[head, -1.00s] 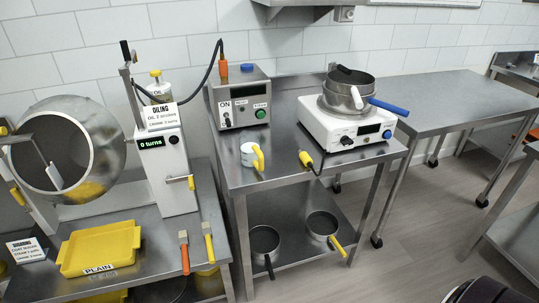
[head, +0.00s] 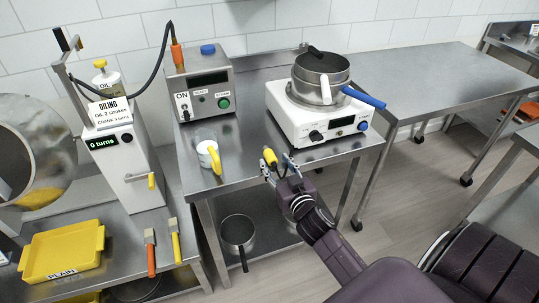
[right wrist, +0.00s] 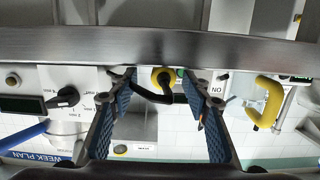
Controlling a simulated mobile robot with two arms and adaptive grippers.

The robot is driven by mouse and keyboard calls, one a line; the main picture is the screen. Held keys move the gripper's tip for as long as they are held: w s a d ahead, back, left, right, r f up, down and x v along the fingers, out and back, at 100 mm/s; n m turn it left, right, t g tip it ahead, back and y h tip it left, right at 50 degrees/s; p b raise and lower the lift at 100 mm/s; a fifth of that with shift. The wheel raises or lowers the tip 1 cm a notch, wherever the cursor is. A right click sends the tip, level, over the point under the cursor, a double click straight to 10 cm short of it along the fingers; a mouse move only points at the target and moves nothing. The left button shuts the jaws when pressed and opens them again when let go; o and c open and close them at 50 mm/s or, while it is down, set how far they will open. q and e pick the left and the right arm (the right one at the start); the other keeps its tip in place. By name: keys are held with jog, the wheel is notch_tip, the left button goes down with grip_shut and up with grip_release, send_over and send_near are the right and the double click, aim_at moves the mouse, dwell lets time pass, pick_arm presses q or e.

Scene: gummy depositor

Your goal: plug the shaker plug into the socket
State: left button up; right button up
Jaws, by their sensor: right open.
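The yellow shaker plug (head: 269,156) sits at the front edge of the steel table, beside the white shaker (head: 318,123) with its sieve pan. In the right wrist view the yellow plug (right wrist: 162,76) and its black cord (right wrist: 148,97) show between the two fingers. My right gripper (head: 277,167) is open at the table's front edge, its fingertips close to the plug. I cannot tell whether they touch it. My left gripper is not in view. I cannot make out a clear socket for this plug in the current frames.
A white mug with a yellow handle (head: 209,158) stands left of the plug. The grey control box (head: 203,92), with an orange plug (head: 176,57) and cable on top, stands behind it. A pot (head: 238,232) is on the lower shelf. The right table (head: 440,85) is bare.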

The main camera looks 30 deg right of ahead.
aim_at(273, 161)
jog(key=x, duration=0.4)
jog(key=shift+w+a+r+p, duration=0.15)
jog(key=shift+w+a+p, duration=0.1)
jog(key=shift+w+p, duration=0.1)
jog(key=shift+s, duration=0.15)
jog(key=shift+c, duration=1.3)
grip_shut()
